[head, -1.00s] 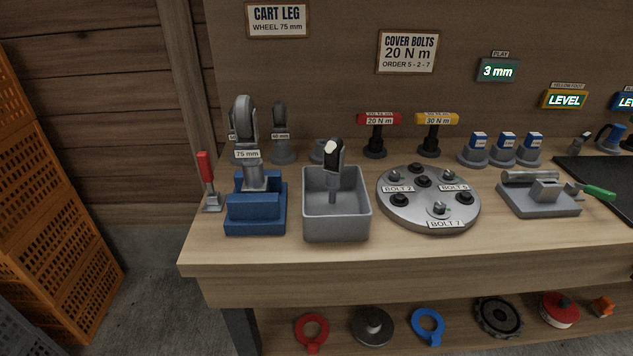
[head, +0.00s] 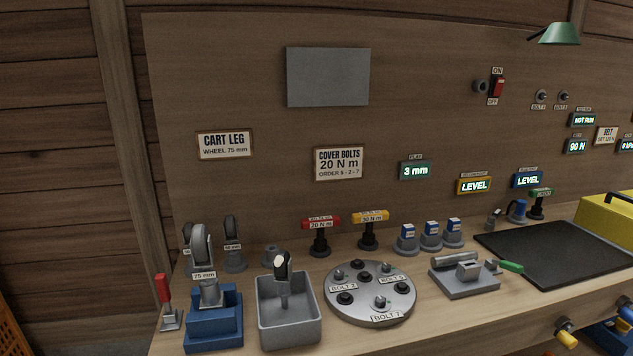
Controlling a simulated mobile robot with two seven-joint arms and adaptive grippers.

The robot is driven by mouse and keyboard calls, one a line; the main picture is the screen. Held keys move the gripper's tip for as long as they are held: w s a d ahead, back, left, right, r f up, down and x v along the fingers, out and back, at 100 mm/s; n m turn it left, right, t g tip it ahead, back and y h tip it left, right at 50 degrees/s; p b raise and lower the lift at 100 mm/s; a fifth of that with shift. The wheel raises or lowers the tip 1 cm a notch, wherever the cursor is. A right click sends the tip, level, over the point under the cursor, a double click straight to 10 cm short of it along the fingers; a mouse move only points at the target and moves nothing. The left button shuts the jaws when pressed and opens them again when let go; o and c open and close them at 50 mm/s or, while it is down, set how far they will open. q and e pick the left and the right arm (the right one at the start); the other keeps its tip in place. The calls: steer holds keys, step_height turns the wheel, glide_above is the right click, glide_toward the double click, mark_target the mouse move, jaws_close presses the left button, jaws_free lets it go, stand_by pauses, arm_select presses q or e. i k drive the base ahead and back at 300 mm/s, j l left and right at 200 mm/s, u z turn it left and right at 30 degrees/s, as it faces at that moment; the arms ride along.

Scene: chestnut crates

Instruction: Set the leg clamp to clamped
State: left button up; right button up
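A small clamp with a red handle (head: 163,289) on a grey base stands at the left end of the bench, just left of the blue block; I take it for the leg clamp. Its handle points up, leaning slightly. The blue block (head: 214,331) holds a grey caster leg upright, with the wheel (head: 200,246) at the top and a "75 mm" tag. A sign on the back board (head: 225,144) reads "CART LEG, WHEEL 75 mm". Neither of my grippers shows in the head view.
Right of the block are a grey bin (head: 289,325) with a part in it, a round bolt cover (head: 369,311) and a green-handled fixture (head: 465,277). More wheels and two torque tools stand behind. A black mat (head: 560,252) lies at the right.

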mark_target(161, 281)
steer(key=i+j+z, duration=0.15)
steer(key=j, duration=0.3)
steer(key=i+j+z, duration=0.15)
steer(key=j, duration=0.3)
steer(key=j+z, duration=0.15)
steer(key=j, duration=0.35)
steer(key=i+z, duration=0.15)
